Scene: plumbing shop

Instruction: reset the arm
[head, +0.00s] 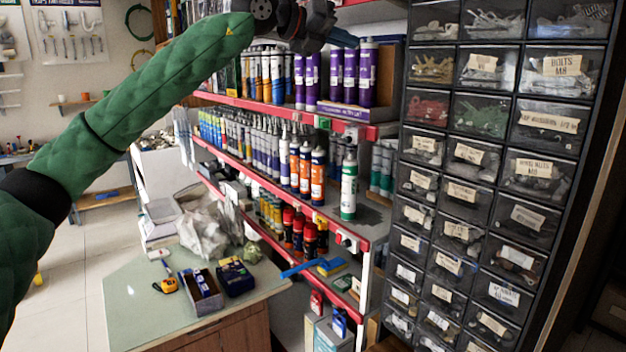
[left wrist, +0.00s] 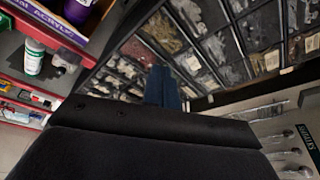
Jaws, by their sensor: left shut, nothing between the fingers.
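My left arm, in a green quilted sleeve, reaches up from the left edge of the head view. My left gripper (head: 343,38) is at the top middle, in front of the upper shelf. Its dark blue fingers are together and hold nothing. They also show in the left wrist view (left wrist: 163,88), pointing toward the drawer cabinet (head: 487,148). I see no contact with the shelf or the cabinet. My right gripper is not in either view.
A red-edged shelf rack (head: 265,104) holds many tubes and cans. A glass-topped counter (head: 130,305) stands below, with an orange tape measure (head: 168,286), small boxes and plastic bags. Open floor (head: 80,285) lies at the left.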

